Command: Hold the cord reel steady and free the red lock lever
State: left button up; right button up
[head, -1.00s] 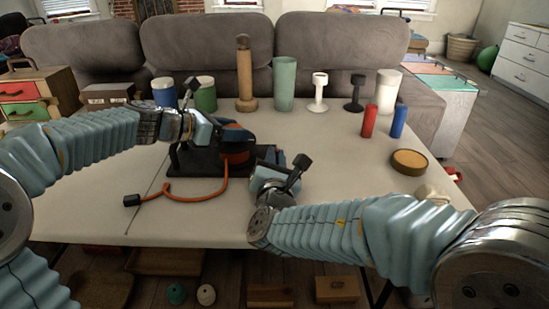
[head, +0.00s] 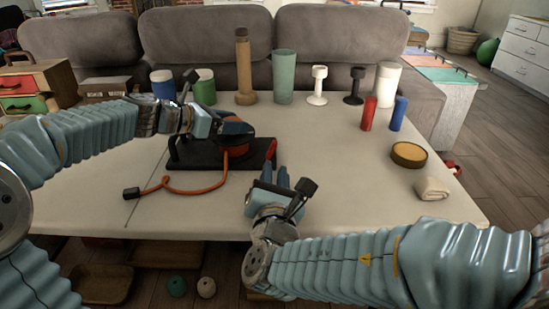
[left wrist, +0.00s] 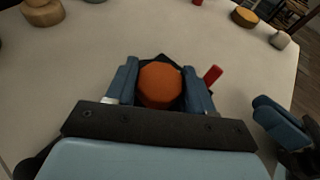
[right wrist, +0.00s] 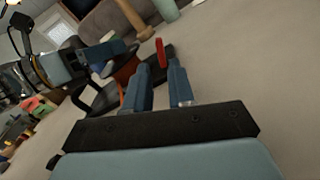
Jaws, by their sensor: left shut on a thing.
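The cord reel stands on a dark base (head: 200,160) on the table, with an orange drum (head: 238,152) and an orange cord (head: 190,191) trailing to the front left. My left gripper (head: 240,127) is shut on the reel; in the left wrist view its fingers lie on both sides of the orange hub (left wrist: 160,85). The red lock lever (head: 273,149) stands up at the base's right end and shows in the right wrist view (right wrist: 161,52). My right gripper (head: 283,172) is open and empty, in front of the lever, its fingers pointing towards it without visible contact.
A black cord plug (head: 131,193) lies at the front left. A row of cylinders, including a green one (head: 283,77), stands at the back. Red (head: 368,114) and blue (head: 398,113) cylinders, a round tan-topped dish (head: 409,155) and a folded cloth (head: 432,188) are right. Table between is clear.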

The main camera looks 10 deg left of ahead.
jog(key=shift+v, duration=1.95)
pick_arm(q)
jog(key=o, duration=1.5)
jog(key=o, duration=0.3)
